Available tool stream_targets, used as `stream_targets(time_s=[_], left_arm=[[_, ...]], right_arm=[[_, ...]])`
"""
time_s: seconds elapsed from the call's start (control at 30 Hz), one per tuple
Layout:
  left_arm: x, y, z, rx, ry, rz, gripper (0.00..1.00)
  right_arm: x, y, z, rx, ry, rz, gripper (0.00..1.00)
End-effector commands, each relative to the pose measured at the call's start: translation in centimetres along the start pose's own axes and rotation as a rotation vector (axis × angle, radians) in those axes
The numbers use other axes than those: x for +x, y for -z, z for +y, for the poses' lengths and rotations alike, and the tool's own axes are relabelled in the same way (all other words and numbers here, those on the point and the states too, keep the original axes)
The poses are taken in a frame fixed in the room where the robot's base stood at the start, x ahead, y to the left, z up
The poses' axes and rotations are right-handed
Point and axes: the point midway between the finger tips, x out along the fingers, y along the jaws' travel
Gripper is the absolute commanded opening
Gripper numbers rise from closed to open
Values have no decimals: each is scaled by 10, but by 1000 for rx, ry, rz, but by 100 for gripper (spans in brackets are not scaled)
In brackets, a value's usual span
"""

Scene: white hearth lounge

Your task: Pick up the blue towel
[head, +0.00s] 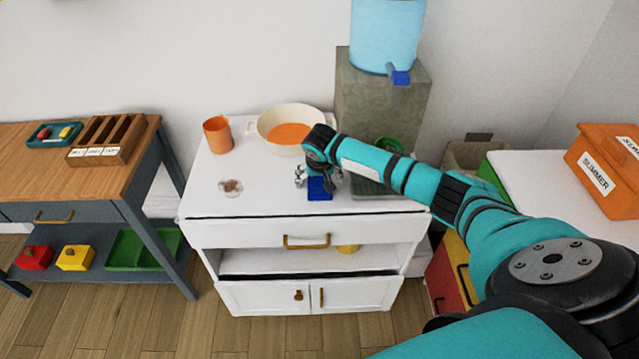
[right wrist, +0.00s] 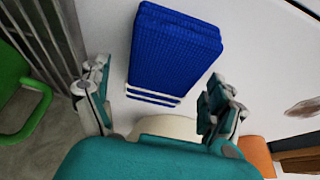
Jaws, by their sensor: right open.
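The blue towel (head: 319,188) lies folded on top of the white cabinet (head: 255,202), near its front edge. In the right wrist view the blue towel (right wrist: 172,52) shows as a folded stack with white stripes at one end. My right gripper (head: 318,178) is directly above the towel and partly hides it in the head view. In the right wrist view its two fingers (right wrist: 158,98) are spread apart, on either side of the towel's striped end, with nothing held between them. My left gripper is not in view.
The cabinet's front left is clear.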

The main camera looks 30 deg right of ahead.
Motion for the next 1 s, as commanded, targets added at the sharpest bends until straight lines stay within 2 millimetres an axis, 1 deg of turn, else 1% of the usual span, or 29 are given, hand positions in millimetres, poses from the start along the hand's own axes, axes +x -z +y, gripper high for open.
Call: stream_targets(time_s=[0.7,0.73,0.77,1.0], left_arm=[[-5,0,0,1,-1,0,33],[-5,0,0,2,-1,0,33],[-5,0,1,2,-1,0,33],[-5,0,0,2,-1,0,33]], right_arm=[[5,-2,0,1,-1,-1,92],[5,-2,0,1,-1,-1,91],[5,-2,0,1,-1,-1,87],[5,-3,2,0,-4,-2,56]])
